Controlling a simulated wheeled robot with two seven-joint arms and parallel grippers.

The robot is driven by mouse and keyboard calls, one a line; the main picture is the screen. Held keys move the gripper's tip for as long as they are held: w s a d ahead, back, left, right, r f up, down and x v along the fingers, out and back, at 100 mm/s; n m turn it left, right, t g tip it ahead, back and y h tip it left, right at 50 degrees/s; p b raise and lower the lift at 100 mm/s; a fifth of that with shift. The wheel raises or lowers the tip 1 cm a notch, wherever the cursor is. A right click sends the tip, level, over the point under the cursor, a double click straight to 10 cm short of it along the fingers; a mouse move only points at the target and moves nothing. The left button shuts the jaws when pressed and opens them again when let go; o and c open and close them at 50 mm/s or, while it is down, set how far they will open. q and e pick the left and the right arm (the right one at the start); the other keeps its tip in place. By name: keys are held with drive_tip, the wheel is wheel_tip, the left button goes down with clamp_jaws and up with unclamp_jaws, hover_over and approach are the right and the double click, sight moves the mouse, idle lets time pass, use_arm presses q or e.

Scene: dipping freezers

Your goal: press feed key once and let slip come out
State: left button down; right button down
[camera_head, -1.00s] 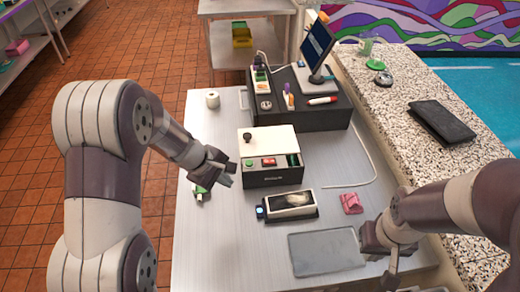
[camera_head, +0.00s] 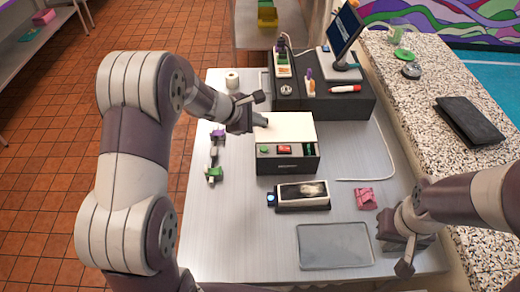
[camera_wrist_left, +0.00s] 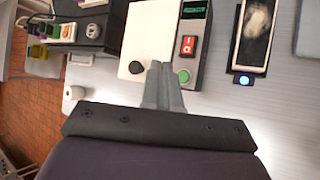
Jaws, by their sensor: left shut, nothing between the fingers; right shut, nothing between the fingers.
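A boxy machine with a white top (camera_head: 287,128) stands on the metal table. Its dark front carries a green button (camera_head: 264,150), a red switch (camera_head: 284,149) and a small green display (camera_head: 310,149). My left gripper (camera_head: 264,118) is shut and empty, above the back left part of the white top. In the left wrist view its fingers (camera_wrist_left: 162,85) point between a black knob (camera_wrist_left: 136,67) and the green button (camera_wrist_left: 182,76); contact cannot be told. My right gripper (camera_head: 405,266) is shut and empty at the table's right front, beside a grey tray (camera_head: 335,247).
A black device with a pale patch (camera_head: 301,194) and blue light lies in front of the machine. A pink cloth (camera_head: 365,198) lies right of it. A dark stand with a monitor (camera_head: 346,30) is behind. Small green and purple pieces (camera_head: 214,173) lie left. The front left tabletop is clear.

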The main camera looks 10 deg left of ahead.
use_arm(q)
drive_tip(key=b, duration=0.6)
hover_over(262, 150)
drive_tip(key=f, duration=0.7)
drive_tip(key=shift+a+f, duration=0.25)
drive_tip(key=shift+a, duration=0.05)
drive_tip(key=shift+d+f+b, duration=0.2)
drive_tip(key=shift+f+b, duration=0.2)
drive_tip(key=shift+f, duration=0.15)
drive_tip(key=shift+s+r, duration=0.1)
drive_tip(key=shift+s+a, duration=0.35)
drive_tip(key=shift+w, duration=0.1)
drive_tip(key=shift+w+d, duration=0.1)
drive_tip(key=shift+w, duration=0.2)
drive_tip(key=shift+s, duration=0.2)
